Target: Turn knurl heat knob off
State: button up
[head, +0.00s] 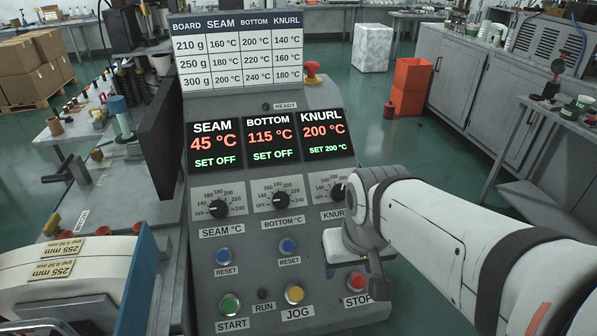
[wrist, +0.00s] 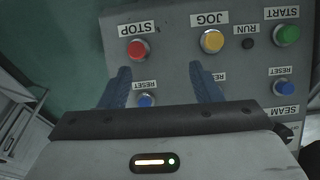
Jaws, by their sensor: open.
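The knurl heat knob (head: 339,192) is a black dial, the rightmost of three on the grey control panel. My arm hides its right side, so its full pointer and scale cannot be read. Above it, the knurl display (head: 323,134) reads 200 °C in red and SET 200 °C in green. In the wrist view my gripper (wrist: 162,80) is open and empty, its two blue fingers spread over the panel. A blue reset button (wrist: 146,100) shows between the fingers, nearer the left one. The knurl knob does not show in the wrist view.
The seam knob (head: 218,208) and bottom knob (head: 282,200) sit left of it; both displays read SET OFF. The stop button (head: 357,280), jog button (head: 294,294) and start button (head: 229,305) lie below. A red mushroom button (head: 312,72) stands at the top right.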

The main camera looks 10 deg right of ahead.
aim_at(338, 193)
jog(key=u, duration=1.1)
jog(key=k, duration=1.1)
jog(key=z, duration=1.4)
jog(key=i, duration=1)
jog(key=z, duration=0.05)
